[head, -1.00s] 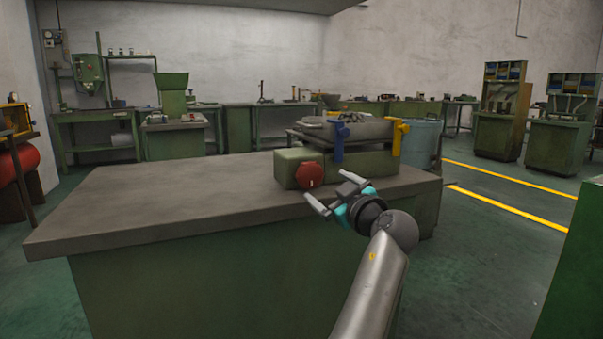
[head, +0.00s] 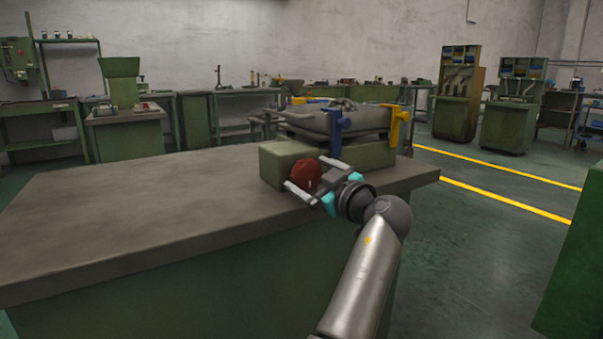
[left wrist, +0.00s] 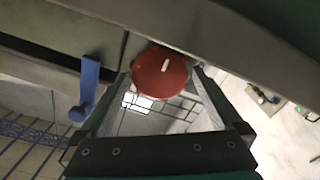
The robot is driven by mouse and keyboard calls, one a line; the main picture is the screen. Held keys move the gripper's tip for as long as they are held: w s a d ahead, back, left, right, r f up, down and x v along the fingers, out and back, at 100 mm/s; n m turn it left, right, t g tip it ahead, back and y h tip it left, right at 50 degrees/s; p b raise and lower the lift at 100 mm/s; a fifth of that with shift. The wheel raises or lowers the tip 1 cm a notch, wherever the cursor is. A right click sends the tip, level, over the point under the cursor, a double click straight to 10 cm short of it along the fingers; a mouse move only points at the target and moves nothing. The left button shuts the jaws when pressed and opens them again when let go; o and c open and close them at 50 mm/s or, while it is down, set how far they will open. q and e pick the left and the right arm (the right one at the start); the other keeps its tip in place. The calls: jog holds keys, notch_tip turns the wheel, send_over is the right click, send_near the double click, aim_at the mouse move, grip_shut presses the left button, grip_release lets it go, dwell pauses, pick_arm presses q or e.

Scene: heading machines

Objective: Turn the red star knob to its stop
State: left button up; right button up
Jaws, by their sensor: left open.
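The red star knob (head: 306,173) is on the front face of a green box-shaped machine (head: 281,163) on the workbench. It also shows in the left wrist view (left wrist: 160,74), a red disc with a short white mark. My left gripper (head: 313,176) is open at the knob, one finger on each side of it. In the left wrist view the fingertips (left wrist: 165,72) flank the knob. I cannot tell whether they touch it. My right gripper is not in view.
The blue one also shows in the left wrist view (left wrist: 87,85). The bench top (head: 150,205) to the left is bare.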

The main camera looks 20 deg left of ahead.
pick_arm(q)
jog(key=shift+c, duration=0.2)
jog(key=c, duration=1.1)
jog(key=shift+r, duration=0.1)
jog(key=shift+m+p, duration=0.7)
jog(key=shift+m, duration=0.3)
jog(key=shift+r+m+p, duration=0.1)
jog(key=shift+m+p, duration=0.5)
jog(key=shift+m, duration=0.3)
jog(key=shift+w+m+p, duration=0.1)
jog(key=shift+m+p, duration=0.45)
jog(key=shift+m, duration=0.35)
jog(key=shift+m+p, duration=0.45)
jog(key=shift+m, duration=0.25)
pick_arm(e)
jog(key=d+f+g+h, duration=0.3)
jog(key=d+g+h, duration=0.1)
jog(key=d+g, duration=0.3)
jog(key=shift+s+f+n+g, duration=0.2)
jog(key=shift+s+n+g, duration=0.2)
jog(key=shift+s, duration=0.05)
